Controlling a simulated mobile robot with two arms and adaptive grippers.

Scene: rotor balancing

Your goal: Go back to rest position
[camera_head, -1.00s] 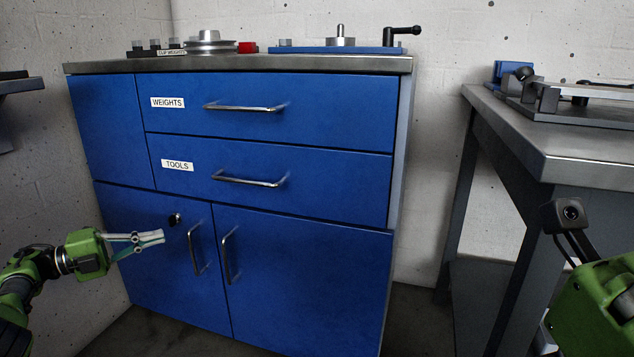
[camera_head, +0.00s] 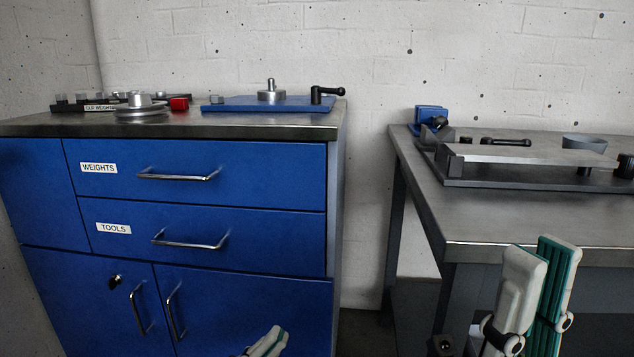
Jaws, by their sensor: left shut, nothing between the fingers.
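My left gripper (camera_head: 265,342) shows at the bottom edge, in front of the blue cabinet's lower doors. Its white and green fingers are together with nothing between them, and most of it is cut off by the frame. My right gripper (camera_head: 538,295) points up at the lower right, in front of the grey workbench. Its white fingers with green pads lie close together, and I see nothing held in them.
The blue cabinet (camera_head: 270,238) has its drawers and doors closed. On top are a silver rotor (camera_head: 142,108), a red piece (camera_head: 179,104) and a blue fixture plate (camera_head: 250,104). The grey workbench (camera_head: 470,222) at right carries a metal fixture (camera_head: 530,156). A floor gap separates cabinet and bench.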

